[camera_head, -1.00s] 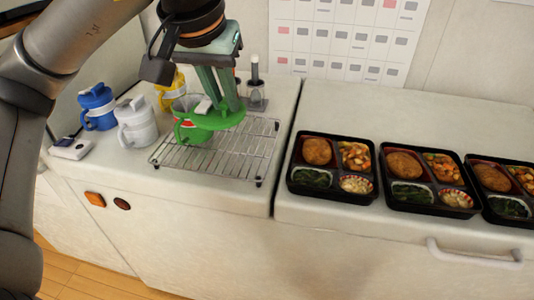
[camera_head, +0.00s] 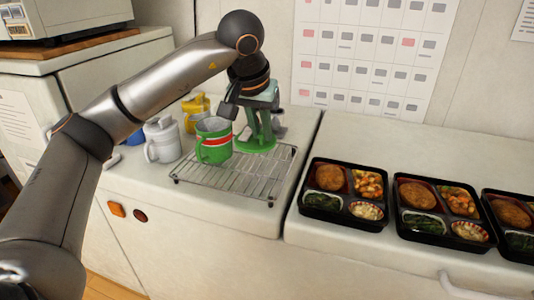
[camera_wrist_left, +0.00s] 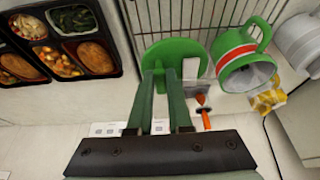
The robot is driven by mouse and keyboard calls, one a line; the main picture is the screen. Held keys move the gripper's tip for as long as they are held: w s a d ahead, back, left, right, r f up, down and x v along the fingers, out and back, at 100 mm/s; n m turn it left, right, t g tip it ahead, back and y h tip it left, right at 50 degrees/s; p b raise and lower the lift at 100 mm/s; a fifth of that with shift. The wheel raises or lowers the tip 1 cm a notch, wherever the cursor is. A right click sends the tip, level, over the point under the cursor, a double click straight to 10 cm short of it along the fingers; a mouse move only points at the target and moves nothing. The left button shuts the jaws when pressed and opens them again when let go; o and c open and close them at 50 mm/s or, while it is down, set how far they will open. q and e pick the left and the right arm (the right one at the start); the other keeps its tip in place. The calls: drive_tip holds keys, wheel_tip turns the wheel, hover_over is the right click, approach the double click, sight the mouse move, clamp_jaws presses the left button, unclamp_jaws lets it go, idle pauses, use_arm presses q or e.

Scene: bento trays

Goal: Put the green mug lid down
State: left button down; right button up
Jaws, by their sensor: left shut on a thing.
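My left gripper (camera_head: 258,138) is shut on the green mug lid (camera_head: 246,147), a flat green disc. It holds the lid low at the back of the wire rack, right of the green mug; I cannot tell whether the lid touches the surface. In the left wrist view the lid (camera_wrist_left: 170,54) is at the fingertips (camera_wrist_left: 166,72), partly over the rack's bars. The green mug (camera_head: 213,148) has a red and white band and stands upright and open-topped on the rack. It also shows in the wrist view (camera_wrist_left: 238,43). My right gripper is not in view.
The wire rack (camera_head: 222,183) has bare bars in front of the mug. A white mug (camera_head: 162,142) and a yellow mug (camera_head: 196,108) stand left of it. Several bento trays (camera_head: 316,214) lie on the counter to the right. A wall with a calendar (camera_head: 372,50) is behind.

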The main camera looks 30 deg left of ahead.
use_arm(q)
drive_tip(key=w+f, duration=0.2)
drive_tip(key=f, duration=0.1)
drive_tip(key=w+a+f, duration=0.1)
drive_tip(key=shift+w+f, duration=0.25)
drive_tip(key=shift+f, duration=0.15)
drive_tip(key=shift+w+a+f+b, duration=0.1)
drive_tip(key=shift+w+f+b, duration=0.1)
drive_tip(key=shift+f, duration=0.7)
drive_tip(key=shift+w+f+b, duration=0.1)
drive_tip(key=shift+f+b, duration=0.1)
drive_tip(key=shift+f, duration=0.7)
drive_tip(key=shift+f, duration=0.2)
drive_tip(key=c, duration=0.8)
unclamp_jaws()
drive_tip(key=shift+c, duration=0.2)
